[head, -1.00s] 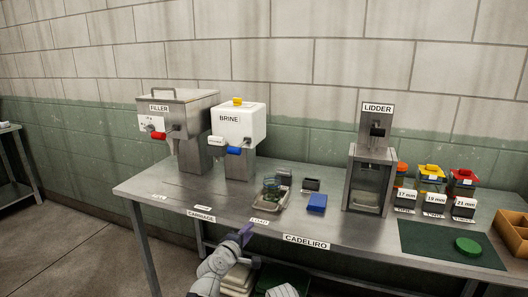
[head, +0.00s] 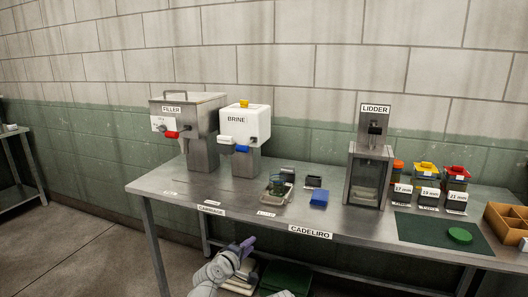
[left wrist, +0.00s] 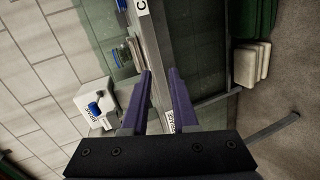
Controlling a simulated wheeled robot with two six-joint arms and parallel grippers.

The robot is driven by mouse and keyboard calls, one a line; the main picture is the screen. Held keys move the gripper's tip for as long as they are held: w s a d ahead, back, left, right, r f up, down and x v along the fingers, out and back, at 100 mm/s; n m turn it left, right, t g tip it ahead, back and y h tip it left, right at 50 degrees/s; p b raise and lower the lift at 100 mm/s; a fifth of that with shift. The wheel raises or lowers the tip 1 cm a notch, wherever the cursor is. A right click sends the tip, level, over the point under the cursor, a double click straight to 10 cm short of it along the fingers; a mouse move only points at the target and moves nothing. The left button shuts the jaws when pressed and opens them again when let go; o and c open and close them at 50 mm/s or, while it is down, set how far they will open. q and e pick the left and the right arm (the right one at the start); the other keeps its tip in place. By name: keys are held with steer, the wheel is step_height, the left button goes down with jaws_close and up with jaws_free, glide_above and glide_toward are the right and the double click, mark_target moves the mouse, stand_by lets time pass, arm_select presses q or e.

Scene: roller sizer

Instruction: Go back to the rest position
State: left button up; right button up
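My left gripper (head: 246,246) is in front of the table's front edge, below the tabletop, at the bottom middle of the head view. In the left wrist view its two purple fingers (left wrist: 160,100) stand apart with nothing between them. A glass jar with green contents (head: 275,187) stands on a small metal carriage (head: 283,197) on the table, apart from the gripper. My right gripper is not in view; a pale piece at the bottom edge of the head view may be part of my arm.
The metal table (head: 180,195) carries the filler (head: 197,140), the brine unit (head: 246,128), the lidder (head: 370,165), a blue block (head: 319,197), a green mat (head: 420,232) with a green lid (head: 460,235), several labelled bins and an orange divided box (head: 508,221). Stacked trays sit below.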

arm_select(q)
steer(key=s+a+f+m+g+y, duration=0.1)
steer(key=s+a+f+m+g, duration=0.1)
steer(key=s+f+m+g, duration=0.6)
steer(key=s+a+f+m+g+y, duration=0.2)
steer(key=s+a+f, duration=0.25)
steer(key=s, duration=0.25)
steer(key=s+a+f+m+g+y, duration=0.2)
steer(key=s+a+f+y, duration=0.1)
steer(key=s+a, duration=0.25)
steer(key=s+d+r+m+g+y+p, duration=0.1)
steer(key=s+d+r+m+p, duration=0.2)
steer(key=s+d+r+p, duration=0.4)
steer(key=d+r+p, duration=0.3)
steer(key=r+p, duration=0.1)
steer(key=shift+s+d+r+m+g, duration=0.2)
steer(key=shift+d+m+g, duration=0.1)
steer(key=shift+d, duration=0.05)
stand_by(0.3)
